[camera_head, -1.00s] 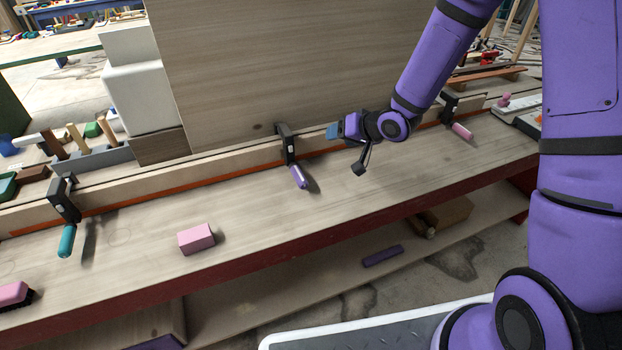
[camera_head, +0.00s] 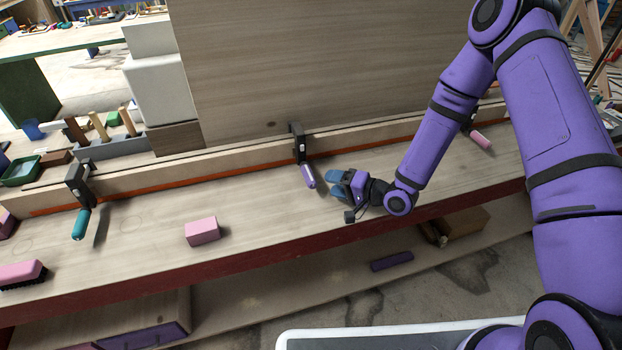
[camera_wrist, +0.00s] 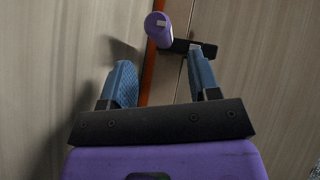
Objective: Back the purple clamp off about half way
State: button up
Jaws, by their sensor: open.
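The purple clamp (camera_head: 308,176) has a dark frame gripping the wooden strip along the bench, and its purple handle hangs over the bench top. In the wrist view the purple handle (camera_wrist: 158,28) is seen end-on, ahead of the fingertips and roughly between them. The clamp's dark bar (camera_wrist: 188,46) shows beside it. My gripper (camera_head: 334,183) is open and empty, just right of the handle in the head view and apart from it. Its two blue fingers (camera_wrist: 163,80) stand wide apart in the wrist view.
A teal-handled clamp (camera_head: 80,222) holds the strip at left, and a pink-handled clamp (camera_head: 481,141) at right beyond my arm. A pink block (camera_head: 202,231) and a pink brush (camera_head: 22,273) lie on the bench. A tall wooden panel (camera_head: 290,60) stands behind the strip.

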aim_at(310, 179)
jog(key=x, duration=0.8)
jog(key=shift+w+a+f, duration=0.1)
jog(key=shift+w+a, duration=0.05)
jog(key=c, duration=0.9)
